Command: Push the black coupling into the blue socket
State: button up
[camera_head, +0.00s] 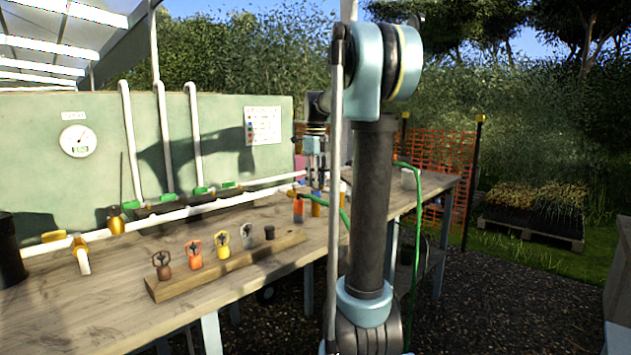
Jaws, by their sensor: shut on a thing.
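My gripper (317,185) is at the far part of the bench, above the white pipe and close to small coloured cylinders. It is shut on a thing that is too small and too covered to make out. A short black piece (269,232) stands at the right part of a wooden rack (225,267); I cannot tell whether it is the black coupling. A small cylinder with orange and blue parts (298,208) stands just left of my gripper. I cannot clearly pick out the blue socket. My arm hides part of this area.
The rack also holds brown (162,266), orange (195,255), yellow (223,245) and grey (248,236) ring-topped pieces. A long white pipe (200,208) runs along the bench (110,300). A green hose (415,250) hangs at right.

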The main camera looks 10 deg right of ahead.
jog(key=shift+f, duration=0.5)
dwell(0.8)
jog(key=o, duration=1.1)
